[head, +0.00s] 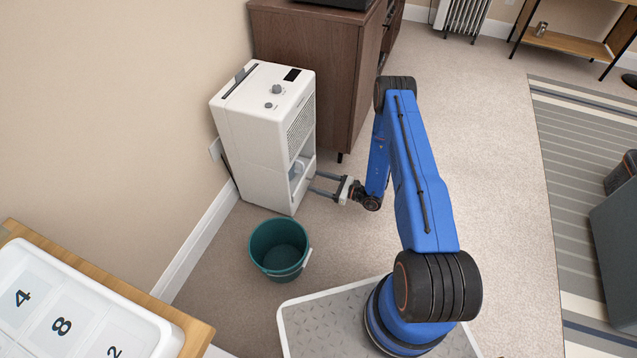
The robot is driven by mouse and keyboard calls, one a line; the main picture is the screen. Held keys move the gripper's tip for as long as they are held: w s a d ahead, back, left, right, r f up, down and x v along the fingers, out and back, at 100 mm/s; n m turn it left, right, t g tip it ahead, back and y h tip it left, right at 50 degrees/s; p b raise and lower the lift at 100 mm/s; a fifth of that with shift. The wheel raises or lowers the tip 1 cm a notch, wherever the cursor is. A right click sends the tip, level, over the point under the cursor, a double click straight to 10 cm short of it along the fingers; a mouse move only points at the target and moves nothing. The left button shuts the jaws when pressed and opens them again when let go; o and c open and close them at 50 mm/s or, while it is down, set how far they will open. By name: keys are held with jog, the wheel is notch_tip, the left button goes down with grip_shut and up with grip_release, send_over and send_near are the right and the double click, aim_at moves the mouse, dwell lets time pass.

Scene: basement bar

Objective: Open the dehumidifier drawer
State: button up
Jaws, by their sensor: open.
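The dehumidifier (268,125) is a white upright box with dark knobs on top, standing against the wall at the left. Its drawer (303,185) is low on the side facing right, with a pale handle in a recess. My gripper (315,183) is open, with its two fingers pointing left at the drawer front. The fingertips are at or very near the drawer; I cannot tell whether they touch it. How far the drawer stands out is unclear at this size.
A teal bucket (279,248) stands on the carpet just in front of the dehumidifier. A brown cabinet (318,60) stands close behind it. A wooden table with a white numbered tray (155,333) is at the lower left. Carpet right of my arm is clear up to a striped rug (575,180).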

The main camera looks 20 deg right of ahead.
jog(key=shift+c, duration=0.3)
jog(key=c, duration=1.5)
jog(key=shift+o, duration=0.3)
jog(key=shift+s+d, duration=0.3)
jog(key=shift+d, duration=0.2)
jog(key=v, duration=1.5)
jog(key=shift+s+d, duration=0.3)
jog(key=o, duration=1.5)
jog(key=shift+d, duration=0.1)
jog(key=v, duration=1.7)
jog(key=shift+s, duration=0.1)
